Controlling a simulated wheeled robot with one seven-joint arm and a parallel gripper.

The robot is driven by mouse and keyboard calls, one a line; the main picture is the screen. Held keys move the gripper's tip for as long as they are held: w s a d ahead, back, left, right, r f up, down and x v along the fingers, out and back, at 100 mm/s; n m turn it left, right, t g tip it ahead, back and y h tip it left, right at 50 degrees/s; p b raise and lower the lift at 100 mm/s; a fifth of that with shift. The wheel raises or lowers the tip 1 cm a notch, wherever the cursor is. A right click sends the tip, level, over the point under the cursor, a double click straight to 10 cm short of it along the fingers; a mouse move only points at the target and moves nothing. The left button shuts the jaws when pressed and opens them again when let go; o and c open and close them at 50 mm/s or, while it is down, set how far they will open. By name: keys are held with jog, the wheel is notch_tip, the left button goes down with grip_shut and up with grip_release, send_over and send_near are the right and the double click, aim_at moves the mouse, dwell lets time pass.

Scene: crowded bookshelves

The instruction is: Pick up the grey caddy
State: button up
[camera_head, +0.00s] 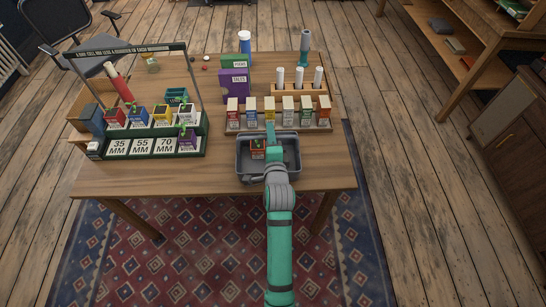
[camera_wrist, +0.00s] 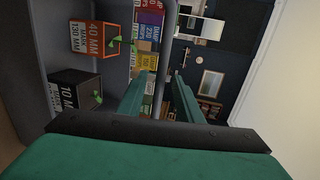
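The grey caddy (camera_head: 242,165) sits on the front part of the wooden table in the head view. A red box (camera_head: 257,147) is in it. In the wrist view, grey caddy wall (camera_wrist: 64,30) fills the upper left, with an orange-red box (camera_wrist: 88,38) marked 40 MM and a dark box (camera_wrist: 72,90) marked 10 MM. My gripper (camera_head: 270,128) reaches over the caddy from the front and hides part of it. In the wrist view my gripper (camera_wrist: 163,76) has its two green fingers apart. A grey rim runs up between them in the picture; I cannot tell whether they touch it.
A rack of small boxes (camera_head: 278,125) stands just behind the caddy. A green-framed stand (camera_head: 206,140) with several boxes is to the left. Purple (camera_head: 234,84) and green (camera_head: 234,62) boxes and a wooden holder (camera_head: 300,89) stand farther back. The table's right front corner is clear.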

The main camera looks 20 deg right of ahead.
jog(key=x, duration=0.3)
jog(key=shift+f, duration=0.1)
grip_shut()
dwell(1.4)
